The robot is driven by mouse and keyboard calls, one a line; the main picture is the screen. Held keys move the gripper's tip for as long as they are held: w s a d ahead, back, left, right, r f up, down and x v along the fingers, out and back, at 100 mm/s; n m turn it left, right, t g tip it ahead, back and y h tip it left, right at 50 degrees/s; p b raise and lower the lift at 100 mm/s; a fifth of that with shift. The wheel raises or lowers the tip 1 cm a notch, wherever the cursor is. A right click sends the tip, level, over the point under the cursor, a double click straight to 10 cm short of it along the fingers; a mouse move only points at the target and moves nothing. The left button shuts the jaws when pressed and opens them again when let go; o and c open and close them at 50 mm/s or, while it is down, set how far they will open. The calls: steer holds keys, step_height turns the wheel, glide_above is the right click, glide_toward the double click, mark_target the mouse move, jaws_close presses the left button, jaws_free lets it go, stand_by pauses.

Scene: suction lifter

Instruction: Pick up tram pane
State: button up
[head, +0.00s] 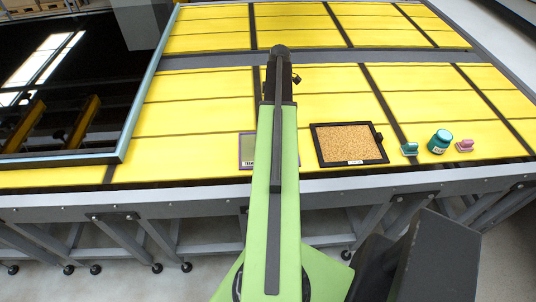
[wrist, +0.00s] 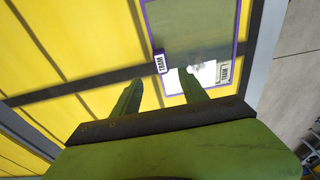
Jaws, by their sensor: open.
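The tram pane (wrist: 190,25) is a grey-green glass with a purple frame, lying on the yellow table. In the wrist view it carries a "TRAM" tag on its left edge and another label at its lower right corner. A bright reflection shows on its lower part.
A black-framed cork tray (head: 317,148) lies right of my arm. Beyond it stand a small teal handled item (head: 410,149), a teal jar (head: 439,142) and a pink handled item (head: 464,146). A large dark glass panel (head: 75,75) covers the left. The yellow table (head: 200,115) has dark strips.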

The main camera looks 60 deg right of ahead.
steer(key=f+b, duration=0.3)
steer(key=f, duration=0.1)
steer(key=f+b, duration=0.3)
steer(key=f, duration=0.1)
steer(key=w+a+f+b, duration=0.1)
steer(key=f+b, duration=0.2)
steer(key=b, duration=0.1)
steer(key=shift+f, duration=0.4)
steer(key=shift+r, duration=0.25)
jaws_close()
steer(key=shift+a, duration=0.1)
stand_by(0.4)
